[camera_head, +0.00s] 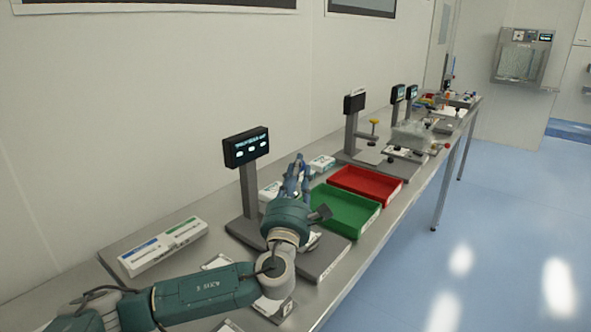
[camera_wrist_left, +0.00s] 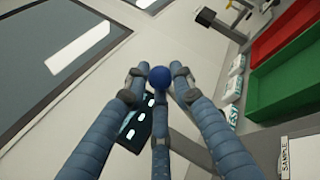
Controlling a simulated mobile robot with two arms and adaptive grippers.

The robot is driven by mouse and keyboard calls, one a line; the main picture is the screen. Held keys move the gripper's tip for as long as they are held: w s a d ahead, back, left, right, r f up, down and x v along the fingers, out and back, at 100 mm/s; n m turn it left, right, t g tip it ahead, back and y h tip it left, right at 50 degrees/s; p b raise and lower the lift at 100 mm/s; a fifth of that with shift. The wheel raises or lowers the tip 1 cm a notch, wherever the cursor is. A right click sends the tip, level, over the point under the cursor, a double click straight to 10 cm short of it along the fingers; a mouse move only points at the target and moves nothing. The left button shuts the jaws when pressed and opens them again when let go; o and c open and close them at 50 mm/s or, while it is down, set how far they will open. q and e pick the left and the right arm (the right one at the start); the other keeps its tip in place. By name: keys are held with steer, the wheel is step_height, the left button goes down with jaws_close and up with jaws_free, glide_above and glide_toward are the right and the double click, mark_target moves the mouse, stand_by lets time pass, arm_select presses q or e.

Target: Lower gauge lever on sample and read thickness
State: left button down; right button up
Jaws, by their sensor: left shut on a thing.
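A gauge stand with a dark display head (camera_head: 246,147) on a grey post stands on the bench. Its screen is lit, but the reading is too small to make out. My left gripper (camera_head: 297,175) is beside this post, to its right, above the base plate. In the left wrist view, its blue fingers close around a blue ball knob (camera_wrist_left: 159,76). The lever arm behind the knob is hidden. The display (camera_wrist_left: 134,126) shows behind the fingers there. A white card marked SAMPLE (camera_wrist_left: 300,158) is at the lower right. My right gripper is not in view.
A green tray (camera_head: 352,222) and a red tray (camera_head: 388,194) sit right of the gauge. White boxes (camera_head: 322,163) lie behind them. A long white box (camera_head: 163,246) lies to the left. More instruments (camera_head: 354,102) stand farther along the bench, against the wall.

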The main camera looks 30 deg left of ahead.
arm_select(q)
steer(key=shift+f, duration=0.1)
steer(key=c, duration=1.5)
jaws_free()
steer(key=shift+a, duration=0.15)
steer(key=shift+o, duration=0.2)
steer(key=v, duration=1.2)
